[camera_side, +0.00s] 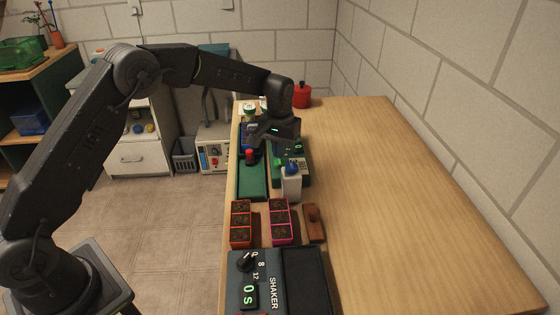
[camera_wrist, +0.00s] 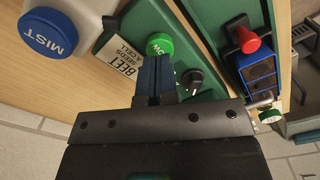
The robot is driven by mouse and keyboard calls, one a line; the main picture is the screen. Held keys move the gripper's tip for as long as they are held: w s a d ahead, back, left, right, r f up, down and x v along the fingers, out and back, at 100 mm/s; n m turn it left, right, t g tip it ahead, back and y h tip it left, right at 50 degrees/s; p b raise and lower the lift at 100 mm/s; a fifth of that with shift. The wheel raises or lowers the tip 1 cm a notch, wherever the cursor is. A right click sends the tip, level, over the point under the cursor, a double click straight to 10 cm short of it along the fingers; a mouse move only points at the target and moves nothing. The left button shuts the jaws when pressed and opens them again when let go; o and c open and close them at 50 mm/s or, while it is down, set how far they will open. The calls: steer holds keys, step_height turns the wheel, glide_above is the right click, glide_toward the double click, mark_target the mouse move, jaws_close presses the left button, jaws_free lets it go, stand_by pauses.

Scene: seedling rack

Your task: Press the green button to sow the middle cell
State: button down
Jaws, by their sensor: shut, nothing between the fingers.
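The green button (camera_wrist: 159,44) shows in the wrist view on a green seeder (camera_wrist: 120,30), beside a black knob (camera_wrist: 192,78) and a card about beet seeds. My gripper (camera_wrist: 155,62) is shut and empty. Its fingertips overlap the button's lower edge in the picture; I cannot tell whether they touch it. In the side view my gripper (camera_side: 273,132) hangs over the far end of the seeder (camera_side: 304,176), hiding the button. An orange-rimmed tray (camera_side: 231,238) and a pink-rimmed tray (camera_side: 271,236) of dark soil cells stand nearer.
A white mist bottle with a blue top (camera_side: 291,184) stands just in front of the seeder. A green device with a red knob (camera_side: 251,154) is to its left. A wooden block (camera_side: 314,224) and the shaker (camera_side: 240,290) are nearer. The table's right side is clear.

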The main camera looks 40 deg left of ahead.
steer(key=shift+f, duration=0.65)
steer(key=shift+f, duration=0.6)
steer(key=shift+r, duration=3.85)
